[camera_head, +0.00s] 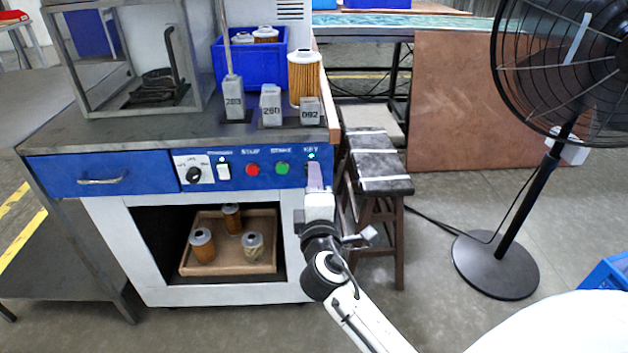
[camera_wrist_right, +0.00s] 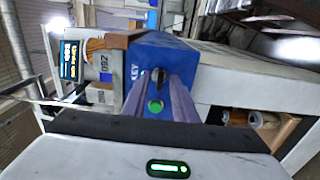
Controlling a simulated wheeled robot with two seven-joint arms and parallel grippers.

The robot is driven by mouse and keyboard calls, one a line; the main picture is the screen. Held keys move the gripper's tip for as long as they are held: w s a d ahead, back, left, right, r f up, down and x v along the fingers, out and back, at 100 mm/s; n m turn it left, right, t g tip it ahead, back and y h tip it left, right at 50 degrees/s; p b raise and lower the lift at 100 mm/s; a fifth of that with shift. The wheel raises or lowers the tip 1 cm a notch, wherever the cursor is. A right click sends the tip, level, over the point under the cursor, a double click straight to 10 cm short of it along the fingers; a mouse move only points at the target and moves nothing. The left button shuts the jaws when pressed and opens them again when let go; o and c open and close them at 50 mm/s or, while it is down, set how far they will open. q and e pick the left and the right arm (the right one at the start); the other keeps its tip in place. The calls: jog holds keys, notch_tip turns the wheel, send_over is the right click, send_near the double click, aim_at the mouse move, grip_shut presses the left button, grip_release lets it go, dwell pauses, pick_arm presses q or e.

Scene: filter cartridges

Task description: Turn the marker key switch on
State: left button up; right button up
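The key switch is at the right end of the blue control panel (camera_head: 262,173), under the KEY label; the right gripper covers it in the head view. In the right wrist view the black key switch (camera_wrist_right: 158,79) shows between the fingertips, with a green round button (camera_wrist_right: 155,107) nearer the wrist. My right gripper (camera_head: 315,177) reaches the panel from below. In the right wrist view its two purple fingers (camera_wrist_right: 157,82) stand apart on either side of the key, with a gap between them. Whether they touch it cannot be told. My left gripper is not in view.
The panel also carries a dial (camera_head: 194,174), a white switch (camera_head: 223,171), a red button (camera_head: 252,169) and a green button (camera_head: 282,168). Numbered grey blocks (camera_head: 270,105) stand above it. A stool (camera_head: 377,165) stands close at the right. A fan (camera_head: 495,265) stands farther right.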

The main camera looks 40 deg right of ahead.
jog(key=v, duration=0.7)
jog(key=shift+s, duration=0.2)
jog(key=shift+a, duration=0.1)
